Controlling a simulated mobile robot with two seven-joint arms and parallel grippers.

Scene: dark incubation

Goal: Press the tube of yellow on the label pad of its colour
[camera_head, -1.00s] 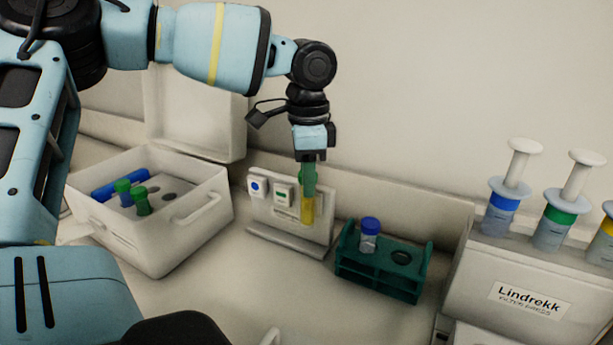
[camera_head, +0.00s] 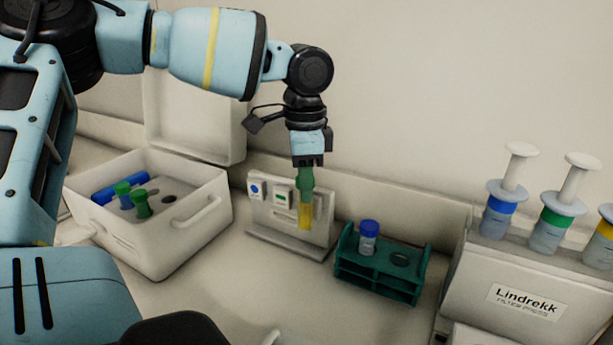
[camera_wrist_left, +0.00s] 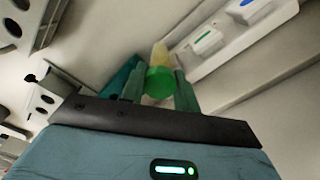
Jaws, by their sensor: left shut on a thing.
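My left gripper (camera_head: 306,172) is shut on a tube with yellow contents (camera_head: 305,215) and a green cap. The tube hangs nearly upright, cap up, in front of the right part of a white label stand (camera_head: 290,243). The stand bears a blue-marked pad (camera_head: 257,188) and a green-marked pad (camera_head: 281,197). The place to their right is mostly hidden by the tube, and I see no yellow mark there. I cannot tell whether tube and stand touch. In the left wrist view the green cap (camera_wrist_left: 160,84) sits between the fingers. My right gripper is out of view.
A green rack (camera_head: 378,283) with a blue-capped tube (camera_head: 369,236) stands right of the stand. An open white box (camera_head: 180,240) with several tubes is at the left. A filter press (camera_head: 470,275) with plungers is at the right. The bench in front of the stand is clear.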

